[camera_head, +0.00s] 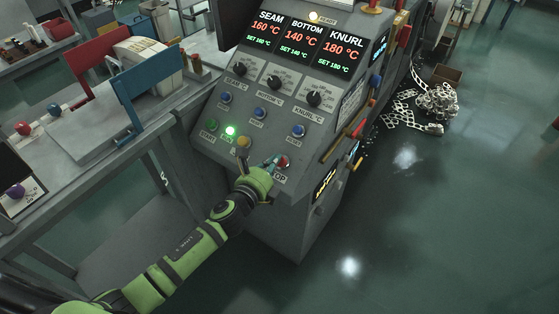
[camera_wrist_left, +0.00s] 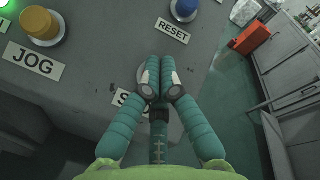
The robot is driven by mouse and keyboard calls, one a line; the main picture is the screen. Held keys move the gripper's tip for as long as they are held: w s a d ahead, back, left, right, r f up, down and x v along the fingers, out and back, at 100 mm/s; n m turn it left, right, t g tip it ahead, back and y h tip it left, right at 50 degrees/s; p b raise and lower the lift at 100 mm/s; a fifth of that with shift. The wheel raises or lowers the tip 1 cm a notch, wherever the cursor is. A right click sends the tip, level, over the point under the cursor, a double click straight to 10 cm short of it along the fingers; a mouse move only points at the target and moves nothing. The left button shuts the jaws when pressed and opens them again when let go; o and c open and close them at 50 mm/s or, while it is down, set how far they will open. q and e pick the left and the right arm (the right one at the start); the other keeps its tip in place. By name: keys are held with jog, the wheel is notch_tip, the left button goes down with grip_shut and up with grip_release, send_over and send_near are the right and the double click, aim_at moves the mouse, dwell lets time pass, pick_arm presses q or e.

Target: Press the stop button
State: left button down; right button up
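The stop button (camera_head: 284,163) shows as a bit of red at the lower right of the control panel (camera_head: 213,155) in the head view, partly behind my left gripper (camera_head: 275,161). Its label (camera_head: 281,178) is partly covered by the gripper. In the left wrist view my left gripper's teal fingers (camera_wrist_left: 160,78) are together, with nothing seen between them. They hide nearly all of the button; only the edge of a pale ring (camera_wrist_left: 141,74) shows beside the tips. I cannot tell whether the tips touch the button. My right gripper is out of view.
The yellow jog button (camera_head: 243,142) and blue reset button (camera_head: 298,131) are close by. A lit green button (camera_head: 230,130) lies farther left. Dials (camera_head: 274,82) and temperature displays (camera_head: 304,44) sit above. Scrap metal (camera_head: 436,101) lies on the floor at right.

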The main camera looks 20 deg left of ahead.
pick_arm(q)
jog(key=shift+w+d+f+b, duration=0.1)
jog(key=shift+w+f+b, duration=0.1)
jog(key=shift+f+b, duration=0.25)
dwell(0.5)
dwell(0.3)
jog(key=shift+s+r+p, duration=0.5)
jog(key=shift+r+p, duration=0.3)
jog(key=shift+p, duration=0.05)
jog(key=shift+a, duration=0.2)
jog(key=s+r+p, duration=0.1)
jog(key=r+p, duration=0.1)
jog(key=p, duration=0.1)
jog(key=s+a+r+p, duration=0.1)
jog(key=r, duration=0.1)
jog(key=shift+s, duration=0.35)
